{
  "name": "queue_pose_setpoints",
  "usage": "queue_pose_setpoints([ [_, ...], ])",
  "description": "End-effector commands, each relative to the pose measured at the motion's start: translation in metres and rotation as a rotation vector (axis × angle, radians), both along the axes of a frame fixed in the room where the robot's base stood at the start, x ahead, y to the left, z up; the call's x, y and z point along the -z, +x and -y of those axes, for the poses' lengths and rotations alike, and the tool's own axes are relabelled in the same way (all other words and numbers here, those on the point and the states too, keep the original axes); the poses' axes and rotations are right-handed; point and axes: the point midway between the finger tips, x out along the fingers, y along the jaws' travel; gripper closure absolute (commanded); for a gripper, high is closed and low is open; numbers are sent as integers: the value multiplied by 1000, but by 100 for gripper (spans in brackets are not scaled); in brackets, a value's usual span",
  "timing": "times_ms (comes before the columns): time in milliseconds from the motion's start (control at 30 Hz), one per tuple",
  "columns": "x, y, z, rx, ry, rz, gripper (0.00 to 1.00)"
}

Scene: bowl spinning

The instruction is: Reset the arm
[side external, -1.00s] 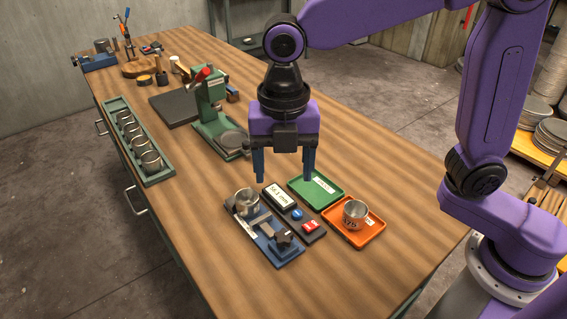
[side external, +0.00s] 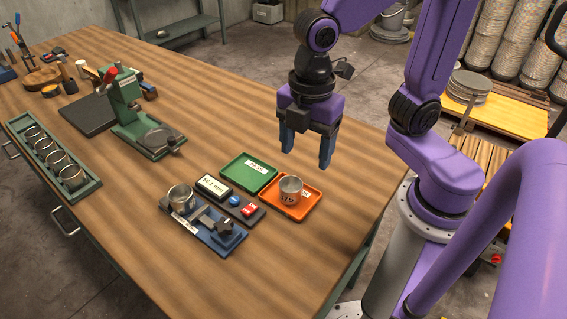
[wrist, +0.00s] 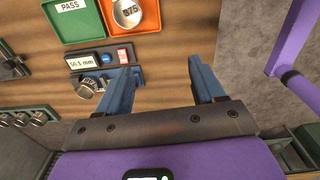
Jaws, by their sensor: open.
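My purple arm's gripper (side external: 307,150) is open and empty, with its two blue fingers pointing down. It hangs above the wooden table (side external: 300,230), above and behind the orange tray in the side view.
A green press (side external: 127,110) and cup rack (side external: 50,160) stand left.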

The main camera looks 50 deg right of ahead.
Motion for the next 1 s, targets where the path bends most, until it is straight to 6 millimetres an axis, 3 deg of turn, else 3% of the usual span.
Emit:
queue_pose_setpoints([
  [200,15,-43,49,315,10,-4,32],
  [400,24,-67,74,495,15,-8,32],
  [1000,26,-72,79,540,16,-9,32],
])
